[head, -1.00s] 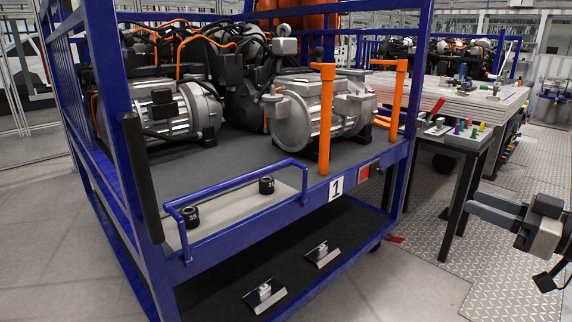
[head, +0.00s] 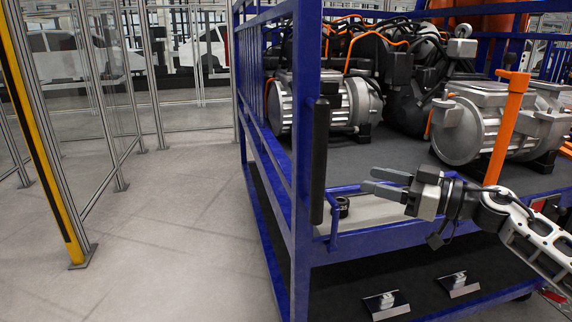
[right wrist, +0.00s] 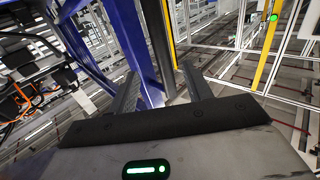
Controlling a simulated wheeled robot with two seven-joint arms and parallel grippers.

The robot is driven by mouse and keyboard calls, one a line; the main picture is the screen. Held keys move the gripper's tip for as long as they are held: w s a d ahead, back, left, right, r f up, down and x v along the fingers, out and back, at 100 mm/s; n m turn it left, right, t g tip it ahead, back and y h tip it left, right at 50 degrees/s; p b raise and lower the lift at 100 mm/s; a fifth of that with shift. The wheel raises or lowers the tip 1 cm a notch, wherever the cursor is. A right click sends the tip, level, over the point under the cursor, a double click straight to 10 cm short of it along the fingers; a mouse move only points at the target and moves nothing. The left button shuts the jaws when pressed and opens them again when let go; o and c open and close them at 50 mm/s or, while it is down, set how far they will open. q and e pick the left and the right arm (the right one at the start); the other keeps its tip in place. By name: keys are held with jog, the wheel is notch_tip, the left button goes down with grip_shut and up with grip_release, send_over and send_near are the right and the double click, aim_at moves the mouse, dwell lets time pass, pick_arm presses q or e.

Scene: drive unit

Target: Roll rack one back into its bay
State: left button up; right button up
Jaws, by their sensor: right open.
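Rack one (head: 300,215) is a blue-framed cart with grey motor units on its upper deck. It fills the middle and right of the head view. A black upright grip (head: 320,160) is fixed to its near corner post. My right gripper (head: 369,180) is open and empty, to the right of that grip and apart from it, fingers pointing left. In the right wrist view, the grip (right wrist: 158,45) and the blue post show beyond and between the open fingers (right wrist: 159,72). My left gripper is out of view. The bay cannot be made out.
An orange upright handle (head: 508,125) stands on the rack's front edge, behind my right arm. Two metal brackets (head: 386,304) lie on the lower shelf. Clear fence panels and a yellow-black post (head: 45,150) stand at left. Grey floor (head: 165,230) between them and the rack is open.

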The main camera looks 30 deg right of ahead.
aim_at(313, 164)
jog(key=p+x, duration=0.1)
jog(key=x, duration=1.3)
jog(key=shift+w+a+r+p, duration=0.1)
jog(key=shift+w+r+p, duration=0.05)
jog(key=shift+p, duration=0.25)
jog(key=shift+w+a, duration=0.25)
jog(key=shift+w, duration=0.05)
grip_shut()
dwell(0.6)
